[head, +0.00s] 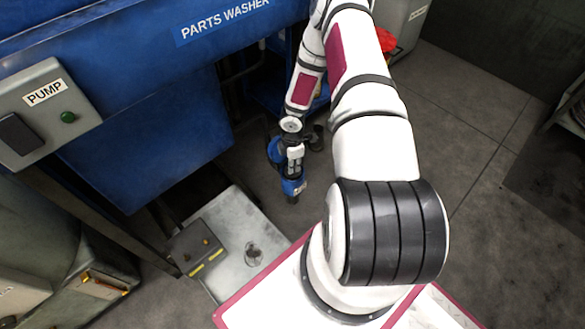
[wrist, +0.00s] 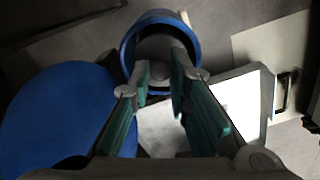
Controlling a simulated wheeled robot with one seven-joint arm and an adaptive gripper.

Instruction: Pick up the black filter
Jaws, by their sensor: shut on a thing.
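A blue parts washer (head: 145,130) fills the left, with a grey pump box (head: 45,110) on its front. A grey metal plate (head: 232,232) with a small control box (head: 200,248) stands below it. Dark floor (head: 480,110) is open on the right.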

